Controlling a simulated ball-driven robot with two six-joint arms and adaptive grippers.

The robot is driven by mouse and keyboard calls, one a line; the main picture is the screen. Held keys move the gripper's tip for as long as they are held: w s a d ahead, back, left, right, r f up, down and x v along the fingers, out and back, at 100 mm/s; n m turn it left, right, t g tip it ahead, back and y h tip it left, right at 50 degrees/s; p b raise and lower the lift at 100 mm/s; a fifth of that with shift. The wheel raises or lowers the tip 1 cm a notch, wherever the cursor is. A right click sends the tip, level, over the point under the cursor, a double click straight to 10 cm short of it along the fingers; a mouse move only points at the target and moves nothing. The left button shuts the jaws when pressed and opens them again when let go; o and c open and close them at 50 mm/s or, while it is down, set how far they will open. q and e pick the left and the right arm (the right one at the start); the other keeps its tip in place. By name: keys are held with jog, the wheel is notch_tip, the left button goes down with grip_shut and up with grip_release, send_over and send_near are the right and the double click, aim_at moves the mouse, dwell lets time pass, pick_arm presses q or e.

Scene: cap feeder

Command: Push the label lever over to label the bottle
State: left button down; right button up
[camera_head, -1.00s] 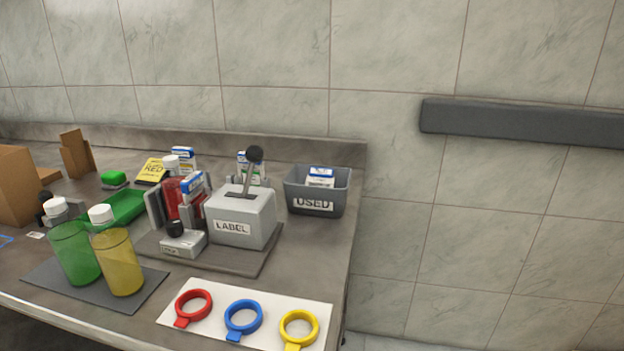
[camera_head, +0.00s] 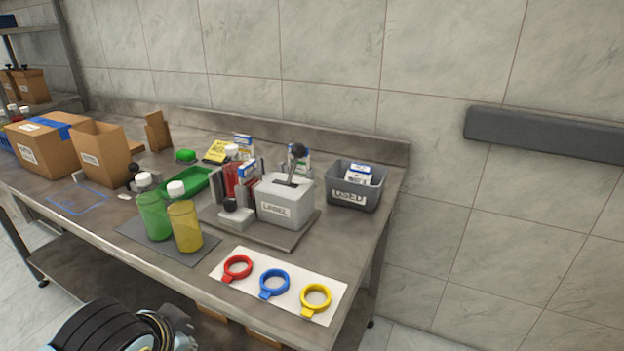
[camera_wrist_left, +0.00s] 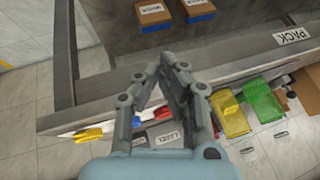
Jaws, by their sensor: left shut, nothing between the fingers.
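The label lever (camera_head: 298,152) has a round black knob on a dark shaft and rises from a slot in the grey LABEL machine (camera_head: 284,205), leaning slightly right. A red bottle (camera_head: 231,177) with a white cap stands left of the machine, between grey blocks that partly hide it. In the left wrist view my left gripper (camera_wrist_left: 172,60) is shut and empty, its fingertips together. The LABEL machine (camera_wrist_left: 168,138) shows partly between and behind its fingers. The gripper is apart from the lever, which I cannot make out there. My right gripper is not in view.
A green bottle (camera_head: 154,214) and a yellow bottle (camera_head: 185,222) stand on a dark mat at the front. Red, blue and yellow rings lie on a white sheet (camera_head: 245,257). The USED bin (camera_head: 353,198) stands right of the machine. Cardboard boxes (camera_head: 98,152) occupy the left.

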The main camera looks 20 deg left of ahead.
pick_arm(q)
jog(key=w+a+r+m+t+y, duration=0.2)
jog(key=w+r+m+t, duration=0.15)
jog(key=w+r, duration=0.4)
jog(key=w+a+r+m+t+y, duration=0.1)
jog(key=w+r+m+t+y, duration=0.1)
jog(key=w+r+t, duration=0.4)
jog(key=w+d+r+m+t+h+p, duration=0.1)
jog(key=w+d+r+m+t+h, duration=0.1)
jog(key=w+d+m+h, duration=0.8)
jog(key=w+d+m, duration=0.1)
jog(key=d+m, duration=0.2)
jog(key=m, duration=0.2)
jog(key=shift+w+r, duration=0.25)
jog(key=shift+r, duration=0.05)
jog(key=shift+d+r, duration=0.1)
